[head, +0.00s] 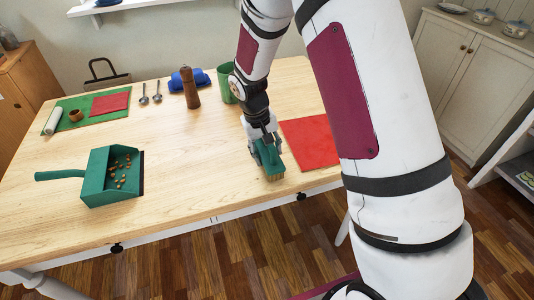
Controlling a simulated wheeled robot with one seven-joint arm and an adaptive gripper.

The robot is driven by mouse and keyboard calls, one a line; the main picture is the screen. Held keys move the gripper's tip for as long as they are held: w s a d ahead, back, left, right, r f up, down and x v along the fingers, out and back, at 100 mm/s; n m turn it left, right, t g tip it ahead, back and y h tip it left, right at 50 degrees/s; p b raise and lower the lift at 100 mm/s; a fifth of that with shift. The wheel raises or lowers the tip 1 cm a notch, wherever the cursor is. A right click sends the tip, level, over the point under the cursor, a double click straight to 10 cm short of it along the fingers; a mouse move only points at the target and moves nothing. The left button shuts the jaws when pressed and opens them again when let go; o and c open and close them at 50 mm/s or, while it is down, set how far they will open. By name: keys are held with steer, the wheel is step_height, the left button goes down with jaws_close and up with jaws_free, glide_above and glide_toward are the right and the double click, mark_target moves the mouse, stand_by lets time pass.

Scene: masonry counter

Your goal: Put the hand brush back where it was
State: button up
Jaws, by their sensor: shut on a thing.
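The hand brush (271,174) is teal-green with pale bristles at its front end. My gripper (266,150) is shut on it near the table's front edge, just left of a red cloth. Whether the bristles touch the tabletop I cannot tell. Part of the brush is hidden by my gripper. A green dustpan (98,188) with its handle to the left lies on the left part of the table (200,150). Several small brown pieces (122,170) lie in it.
A red cloth (308,143) lies right of the brush, partly behind my arm. A green cup (225,84), brown mill (190,88), blue cloth (203,79) and two spoons (150,93) stand or lie at the back. A green mat (92,121) lies far left. The table's middle is clear.

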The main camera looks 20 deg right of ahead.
mark_target(260, 153)
steer(key=shift+f, duration=0.5)
steer(key=shift+f, duration=0.15)
steer(key=o, duration=1.4)
steer(key=shift+o, duration=0.2)
step_height(260, 153, up, 12)
steer(key=a, duration=0.2)
steer(key=s+d+r, duration=0.2)
steer(key=s+r, duration=0.5)
steer(key=r, duration=0.2)
steer(key=s+r+t+y, duration=0.1)
steer(key=s+r, duration=0.1)
steer(key=s, duration=1)
steer(key=s+r+t+y, duration=0.1)
steer(key=s+r, duration=0.2)
steer(key=s, duration=0.9)
steer(key=shift+s+d+r+t, duration=0.25)
steer(key=shift+s+r+t, duration=0.1)
steer(key=shift+s+t, duration=0.05)
